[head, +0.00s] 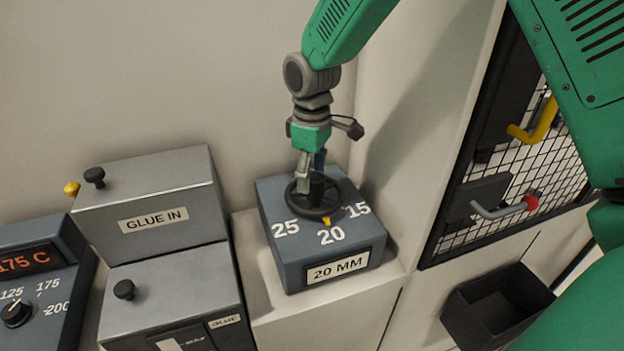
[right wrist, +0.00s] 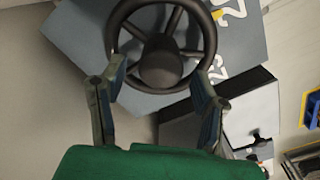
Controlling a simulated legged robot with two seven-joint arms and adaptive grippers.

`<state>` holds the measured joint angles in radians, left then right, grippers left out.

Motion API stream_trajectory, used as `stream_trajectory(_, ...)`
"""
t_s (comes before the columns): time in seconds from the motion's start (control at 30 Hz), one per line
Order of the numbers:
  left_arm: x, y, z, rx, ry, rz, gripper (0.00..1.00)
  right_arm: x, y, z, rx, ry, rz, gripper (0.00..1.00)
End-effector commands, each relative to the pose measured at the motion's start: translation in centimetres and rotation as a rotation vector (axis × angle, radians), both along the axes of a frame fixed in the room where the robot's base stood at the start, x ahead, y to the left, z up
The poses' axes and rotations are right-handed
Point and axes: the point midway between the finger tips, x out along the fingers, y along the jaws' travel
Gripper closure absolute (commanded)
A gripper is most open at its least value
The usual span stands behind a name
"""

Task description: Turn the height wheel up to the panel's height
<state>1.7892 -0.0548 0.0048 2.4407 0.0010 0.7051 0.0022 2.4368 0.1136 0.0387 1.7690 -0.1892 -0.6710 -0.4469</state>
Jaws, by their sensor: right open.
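The height wheel (head: 331,207) is a dark spoked handwheel on top of a blue-grey box (head: 280,255). Its yellow pointer (head: 326,221) is at the 20 mark, between 25 on the left and 15 on the right. The box front carries a "20 MM" label (head: 338,269). My right gripper (head: 311,182) is open, pointing down over the wheel. In the right wrist view its fingers (right wrist: 160,75) stand on either side of the wheel's near part, and the hub (right wrist: 165,63) lies between them. Whether they touch the rim I cannot tell. My left gripper and the panel are not in view.
Left of the wheel box stand the grey "GLUE IN" box (head: 150,205) and a temperature unit (head: 35,275) reading 175 C. On the right are a mesh door (head: 520,170) with yellow and red-tipped handles and a black open bin (head: 497,300). A pale wall stands behind.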

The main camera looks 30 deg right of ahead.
Motion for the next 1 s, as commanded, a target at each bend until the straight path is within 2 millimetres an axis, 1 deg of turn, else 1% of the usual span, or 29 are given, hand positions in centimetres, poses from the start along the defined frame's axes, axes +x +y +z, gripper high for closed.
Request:
stream_trajectory(0.1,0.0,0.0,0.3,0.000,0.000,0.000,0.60,-0.1,-0.2,-1.5,0.002,0.002,-0.001,0.44)
stream_trajectory(0.2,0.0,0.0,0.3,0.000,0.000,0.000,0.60,-0.1,-0.3,-2.1,0.002,0.000,-0.001,0.44)
stream_trajectory(0.33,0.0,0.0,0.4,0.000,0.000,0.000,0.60,0.0,-0.4,-2.5,0.004,0.000,-0.002,0.44)
stream_trajectory(0.53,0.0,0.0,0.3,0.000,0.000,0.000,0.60,0.0,-0.3,-2.5,0.003,-0.001,-0.001,0.44)
stream_trajectory(0.57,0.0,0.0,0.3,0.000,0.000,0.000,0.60,0.0,-0.2,-2.5,0.003,-0.001,-0.001,0.54)
stream_trajectory(0.6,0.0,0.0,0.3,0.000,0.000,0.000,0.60,0.0,-0.2,-2.5,0.003,-0.001,-0.001,0.68)
stream_trajectory(0.67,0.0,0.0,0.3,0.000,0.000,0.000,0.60,0.0,-0.3,-2.4,0.001,0.000,-0.001,0.89)
stream_trajectory(0.7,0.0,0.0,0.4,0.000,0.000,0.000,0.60,0.0,-0.3,-2.4,0.001,-0.001,-0.002,0.93)
stream_trajectory(1.0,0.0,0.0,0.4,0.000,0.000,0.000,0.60,0.1,-0.2,-2.3,0.003,-0.007,-0.005,0.93)
